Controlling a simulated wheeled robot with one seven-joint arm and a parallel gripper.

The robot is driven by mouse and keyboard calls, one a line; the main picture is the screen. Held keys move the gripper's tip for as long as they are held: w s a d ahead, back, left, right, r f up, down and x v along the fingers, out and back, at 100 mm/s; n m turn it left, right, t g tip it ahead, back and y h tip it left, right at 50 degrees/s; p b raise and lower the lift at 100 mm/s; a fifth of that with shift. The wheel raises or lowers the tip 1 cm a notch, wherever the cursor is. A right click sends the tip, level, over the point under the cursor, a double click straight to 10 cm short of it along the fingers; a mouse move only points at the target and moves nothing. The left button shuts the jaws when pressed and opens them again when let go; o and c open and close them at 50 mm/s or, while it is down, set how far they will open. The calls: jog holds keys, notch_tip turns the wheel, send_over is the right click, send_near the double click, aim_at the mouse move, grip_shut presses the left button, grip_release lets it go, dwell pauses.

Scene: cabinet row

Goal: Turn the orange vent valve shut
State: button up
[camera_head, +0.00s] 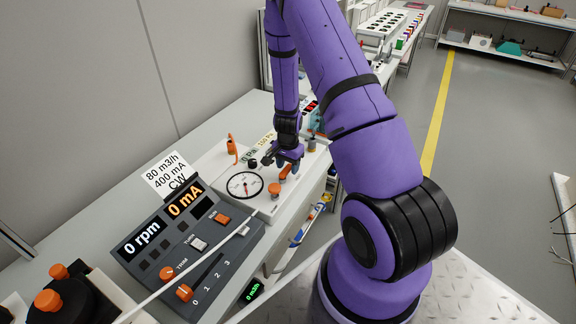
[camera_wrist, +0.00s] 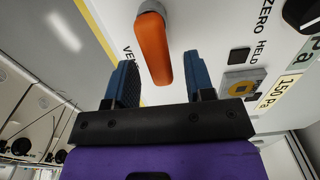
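The orange vent valve handle (camera_wrist: 153,47) shows large in the wrist view, a lever hanging from a grey round hub on a white panel. Part of a "VEN" label shows beside it. In the head view the orange lever (camera_head: 285,172) sits at my gripper (camera_head: 282,159), partly hidden by it. In the wrist view my gripper (camera_wrist: 160,65) is open, its two blue fingers apart. The lever's free end appears between the fingertips with a gap on each side. I cannot tell how deep it sits between them.
A round dial (camera_head: 244,185) and an orange knob (camera_head: 275,189) are on the same white unit. A dark console (camera_head: 186,240) with rpm and mA displays stands in front. A grey square fitting (camera_wrist: 240,83) is right of the lever in the wrist view.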

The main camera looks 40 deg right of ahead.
notch_tip(320, 180, up, 11)
dwell(0.6)
jog(key=shift+f, duration=0.1)
dwell(0.4)
notch_tip(320, 180, up, 13)
jog(key=n+t, duration=0.2)
jog(key=n, duration=0.1)
send_over(287, 167)
jog(key=a, duration=0.6)
jog(key=s+a+r+n+y, duration=0.1)
jog(key=s+a+r+n, duration=0.4)
jog(key=r, duration=0.7)
jog(key=s+a+r+n+t, duration=0.1)
jog(key=s+a+r+n, duration=0.1)
jog(key=s, duration=0.4)
jog(key=s+a+r+n+t, duration=0.1)
jog(key=s+a+r+n, duration=0.1)
jog(key=s+r, duration=0.3)
jog(key=s+a+r+n+t+h, duration=0.1)
jog(key=s+r, duration=0.3)
jog(key=s, duration=0.4)
jog(key=shift+s+a+n, duration=0.35)
jog(key=shift+a+n, duration=0.25)
